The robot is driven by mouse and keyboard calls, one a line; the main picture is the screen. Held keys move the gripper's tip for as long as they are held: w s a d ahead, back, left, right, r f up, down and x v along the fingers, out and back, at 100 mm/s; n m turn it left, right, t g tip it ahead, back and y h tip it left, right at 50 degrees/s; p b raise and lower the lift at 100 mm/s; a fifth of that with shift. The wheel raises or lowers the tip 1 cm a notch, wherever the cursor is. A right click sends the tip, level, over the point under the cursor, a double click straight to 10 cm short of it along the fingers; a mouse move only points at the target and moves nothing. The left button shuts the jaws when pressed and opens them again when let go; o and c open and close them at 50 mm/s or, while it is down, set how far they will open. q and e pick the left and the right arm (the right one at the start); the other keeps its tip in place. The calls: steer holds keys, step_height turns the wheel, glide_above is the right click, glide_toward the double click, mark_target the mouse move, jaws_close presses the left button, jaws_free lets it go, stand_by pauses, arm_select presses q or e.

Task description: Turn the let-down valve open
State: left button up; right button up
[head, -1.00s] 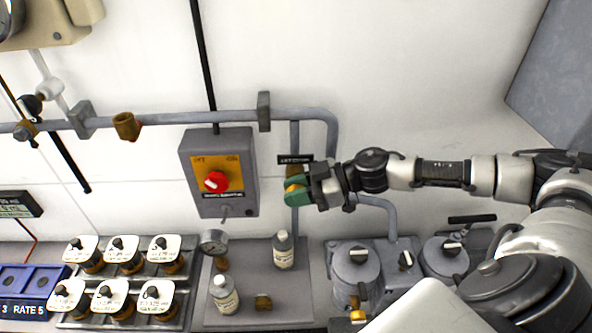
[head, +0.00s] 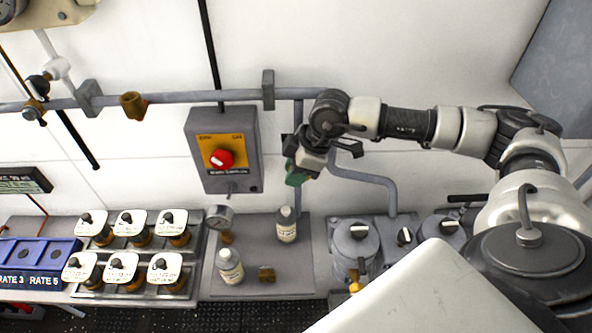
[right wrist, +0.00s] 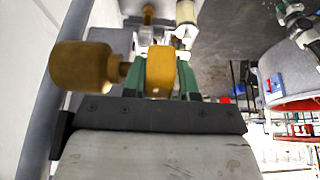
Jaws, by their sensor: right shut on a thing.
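The let-down valve shows in the right wrist view as a brass body (right wrist: 85,80) with a yellow-brass handle (right wrist: 162,72). My right gripper (right wrist: 162,85) has its green fingers on both sides of this handle and is shut on it. In the head view my right gripper (head: 296,174) is at the vertical pipe just right of the grey switch box, pointing down and to the left. There the wrist and fingers hide most of the valve. My left gripper is not in view.
A grey box (head: 243,178) with a red knob (head: 221,159) is close left of the gripper. A grey pipe (head: 190,97) runs along the wall above. Below stand two bottles (head: 287,224), a gauge (head: 219,217), grey canisters (head: 357,240) and several white-topped vials (head: 130,222).

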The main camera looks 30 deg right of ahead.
steer(key=shift+f+g+h, duration=0.15)
steer(key=shift+g+h, duration=0.4)
steer(key=shift+h, duration=0.4)
steer(key=shift+f+g+h, duration=0.1)
steer(key=shift+g+h, duration=0.45)
steer(key=shift+h, duration=0.4)
steer(key=o, duration=0.9)
steer(key=shift+w, duration=0.1)
step_height(320, 180, up, 9)
steer(key=b, duration=0.4)
steer(key=shift+a+r, duration=0.15)
steer(key=shift+r, duration=0.7)
